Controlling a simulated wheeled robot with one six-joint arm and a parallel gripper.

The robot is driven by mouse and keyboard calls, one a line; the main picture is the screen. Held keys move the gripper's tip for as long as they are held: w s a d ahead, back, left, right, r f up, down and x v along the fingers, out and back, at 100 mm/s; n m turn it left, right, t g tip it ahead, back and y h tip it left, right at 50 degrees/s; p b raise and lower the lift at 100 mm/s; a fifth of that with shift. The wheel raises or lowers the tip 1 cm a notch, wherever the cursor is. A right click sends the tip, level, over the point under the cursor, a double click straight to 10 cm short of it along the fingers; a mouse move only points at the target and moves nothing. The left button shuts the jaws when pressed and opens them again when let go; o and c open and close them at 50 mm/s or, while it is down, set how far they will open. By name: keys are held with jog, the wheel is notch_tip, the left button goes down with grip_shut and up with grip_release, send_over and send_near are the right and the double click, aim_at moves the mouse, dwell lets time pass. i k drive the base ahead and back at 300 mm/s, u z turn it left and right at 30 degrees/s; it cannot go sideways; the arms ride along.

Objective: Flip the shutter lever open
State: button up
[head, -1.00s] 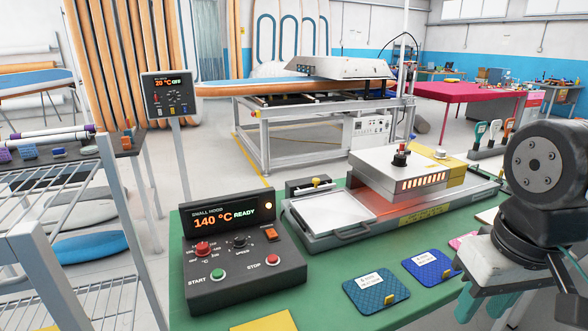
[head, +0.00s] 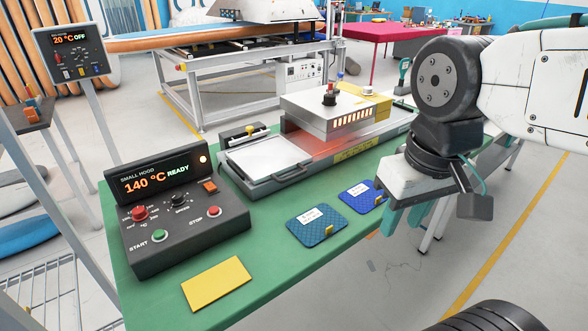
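The small hood (head: 325,110), a pale box with an orange-glowing front, stands over a grey machine bed on the green table. A knob with a red top (head: 330,95) is on the hood. A small black unit with a yellow-knobbed lever (head: 249,130) stands behind the white tray (head: 265,158); I cannot tell which of these is the shutter lever. My gripper (head: 406,216) hangs pointing down at the right, its teal fingers apart and nothing seen between them. It is well right of the lever and knob, touching neither.
The control box (head: 180,225) reads 140 °C READY. Two blue patches (head: 317,224) (head: 358,194) and a yellow sheet (head: 216,284) lie on the green table (head: 275,262). A second panel (head: 75,52) reads 20 °C OFF. Open floor lies to the right.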

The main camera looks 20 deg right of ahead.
aim_at(340, 75)
jog(key=z, duration=2.4)
jog(key=i, duration=1.95)
jog(key=u, duration=2.25)
jog(key=i, duration=0.15)
jog(key=u, duration=0.3)
